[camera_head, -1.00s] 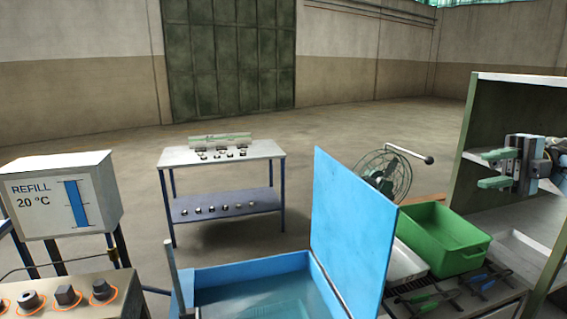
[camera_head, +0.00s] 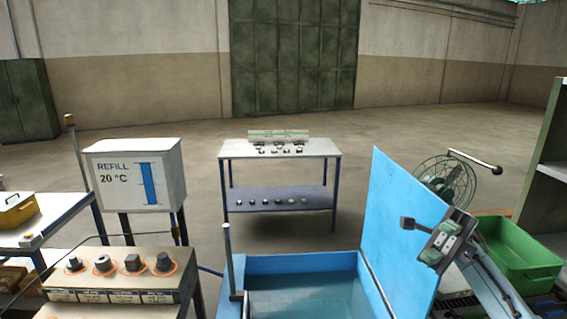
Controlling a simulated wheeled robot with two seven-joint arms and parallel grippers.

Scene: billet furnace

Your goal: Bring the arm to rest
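My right gripper (camera_head: 440,242) is in front of the raised blue lid of the water tank, at the right of the head view. Its arm comes up from the lower right corner. Its two green finger pads stand apart with a gap between them, and it holds nothing that I can see. My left arm and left gripper are not in view.
The blue tank (camera_head: 252,262) holds water, with its blue lid (camera_head: 390,215) upright. A green crate (camera_head: 533,258) and a fan (camera_head: 445,185) are at the right.

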